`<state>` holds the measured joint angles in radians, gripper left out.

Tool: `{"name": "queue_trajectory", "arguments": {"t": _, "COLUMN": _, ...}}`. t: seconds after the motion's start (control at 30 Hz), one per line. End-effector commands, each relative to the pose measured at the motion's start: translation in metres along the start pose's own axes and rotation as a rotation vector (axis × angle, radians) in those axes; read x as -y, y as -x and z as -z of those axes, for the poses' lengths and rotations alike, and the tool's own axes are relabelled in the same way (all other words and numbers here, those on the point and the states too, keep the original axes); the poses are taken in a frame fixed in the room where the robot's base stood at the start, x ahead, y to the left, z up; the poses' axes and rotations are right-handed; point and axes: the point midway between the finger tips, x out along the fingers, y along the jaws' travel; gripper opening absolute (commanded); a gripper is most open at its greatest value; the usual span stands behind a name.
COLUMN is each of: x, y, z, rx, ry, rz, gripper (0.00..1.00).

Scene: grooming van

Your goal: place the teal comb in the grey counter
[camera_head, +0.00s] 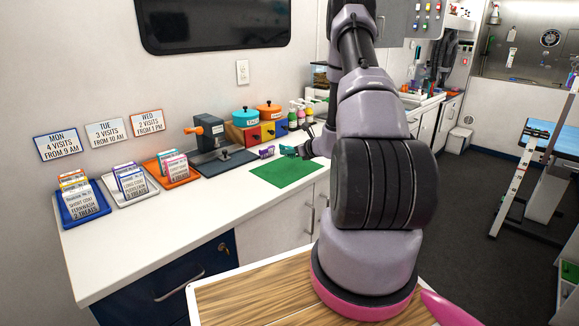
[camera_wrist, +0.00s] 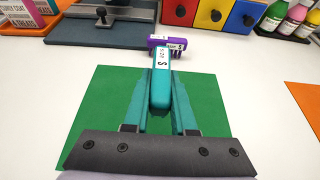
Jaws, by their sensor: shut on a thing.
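The teal comb (camera_wrist: 160,88) is between the two fingers of my gripper (camera_wrist: 160,112) in the wrist view, with a white label facing up and its far end pointing away. Its teeth are not visible. My gripper is shut on it, above the green mat (camera_wrist: 95,105); whether the comb touches anything below cannot be told. In the head view my gripper (camera_head: 293,150) is small and partly hidden by my arm, over the far side of the green mat (camera_head: 288,176). The counter (camera_head: 135,235) is a long pale top along the wall, looking more white than grey.
A purple labelled item (camera_wrist: 166,43) lies just beyond the comb. Behind stand coloured drawers (camera_head: 258,132), bottles (camera_head: 300,115) and a dark grey stand (camera_head: 212,140). Blue, white and orange card trays (camera_head: 84,218) are to the left. Bare counter lies left of the mat.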

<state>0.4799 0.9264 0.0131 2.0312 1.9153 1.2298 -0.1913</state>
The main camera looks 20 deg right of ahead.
Motion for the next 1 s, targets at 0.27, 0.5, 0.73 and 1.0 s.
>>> {"name": "queue_trajectory", "arguments": {"t": 0.27, "x": -0.001, "y": -0.010, "z": 0.024, "rx": 0.000, "ry": -0.001, "rz": -0.001, "gripper": 0.00}}
{"name": "queue_trajectory", "arguments": {"t": 0.5, "x": 0.000, "y": -0.021, "z": 0.048, "rx": 0.002, "ry": 0.000, "rz": 0.001, "gripper": 0.00}}
{"name": "queue_trajectory", "arguments": {"t": 0.73, "x": 0.000, "y": -0.021, "z": 0.049, "rx": 0.002, "ry": 0.001, "rz": 0.000, "gripper": 0.00}}
{"name": "queue_trajectory", "arguments": {"t": 1.0, "x": 0.000, "y": -0.022, "z": 0.050, "rx": 0.002, "ry": 0.001, "rz": 0.000, "gripper": 0.54}}
